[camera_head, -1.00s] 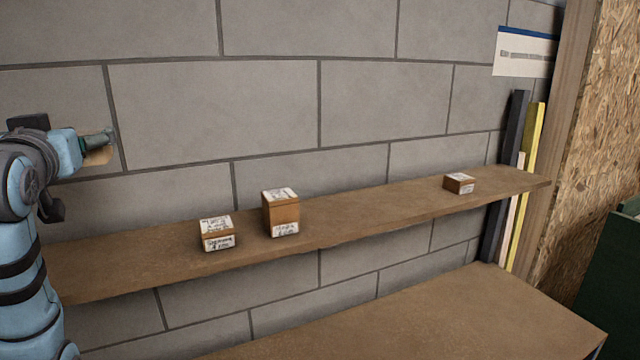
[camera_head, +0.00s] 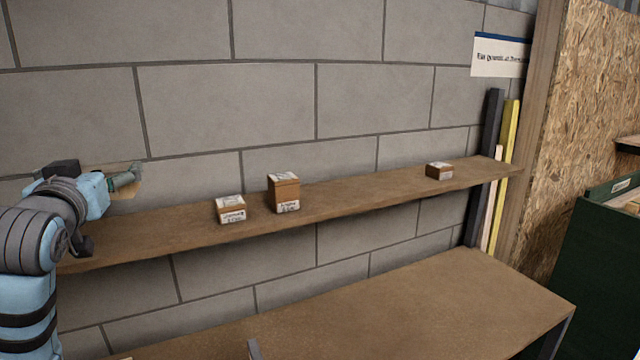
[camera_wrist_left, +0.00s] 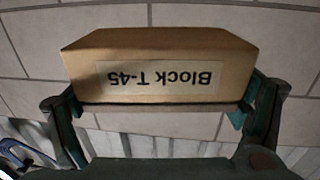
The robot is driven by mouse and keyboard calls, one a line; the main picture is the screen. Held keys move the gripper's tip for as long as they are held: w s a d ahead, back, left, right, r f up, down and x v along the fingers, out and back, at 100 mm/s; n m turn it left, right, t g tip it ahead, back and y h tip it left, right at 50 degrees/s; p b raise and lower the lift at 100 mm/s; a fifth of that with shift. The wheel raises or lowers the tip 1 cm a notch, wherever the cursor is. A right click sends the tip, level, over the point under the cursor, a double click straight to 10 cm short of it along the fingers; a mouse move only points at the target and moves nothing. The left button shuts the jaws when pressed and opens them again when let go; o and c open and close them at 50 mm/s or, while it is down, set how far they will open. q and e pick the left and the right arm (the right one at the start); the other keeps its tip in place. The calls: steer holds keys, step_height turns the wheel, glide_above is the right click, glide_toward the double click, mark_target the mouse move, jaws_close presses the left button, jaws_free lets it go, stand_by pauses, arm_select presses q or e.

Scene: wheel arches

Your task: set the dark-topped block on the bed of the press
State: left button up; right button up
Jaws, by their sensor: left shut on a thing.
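My left gripper (camera_head: 128,180) is at the left of the head view, in front of the grey block wall. It is shut on a tan block (camera_wrist_left: 160,50), which fills the upper middle of the left wrist view between the two fingers. Its label reads "Block T-45" and appears upside down there. In the head view only a small tan part of the block shows beyond the gripper. I cannot tell whether its top is dark. No press shows in either view. My right gripper is not in view.
A brown wall shelf (camera_head: 350,203) carries several small labelled boxes, such as a taller one (camera_head: 284,193). A bare brown bench (camera_head: 400,305) stands below. At right are upright dark and yellow bars (camera_head: 511,130), a chipboard panel (camera_head: 585,100) and a dark green container (camera_head: 605,250).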

arm_select(q)
steer(key=s+d+f+m+t+h, duration=0.1)
steer(key=s+d+f+m+h, duration=0.15)
steer(key=d+f+h, duration=0.55)
steer(key=s+d+f+m+h, duration=0.1)
steer(key=d+f+m, duration=0.25)
steer(key=f, duration=0.85)
steer(key=s+d+f+m+g+h, duration=0.1)
steer(key=s+d+f+m+h, duration=0.1)
steer(key=s, duration=0.5)
steer(key=s+d+f+m+h, duration=0.2)
steer(key=s+d+f+h, duration=0.2)
steer(key=s+d+f, duration=0.2)
steer(key=shift+s+d+f+g+h, duration=0.3)
steer(key=shift+s+d+f+g, duration=0.1)
steer(key=shift+s+d, duration=0.35)
steer(key=shift+w, duration=0.15)
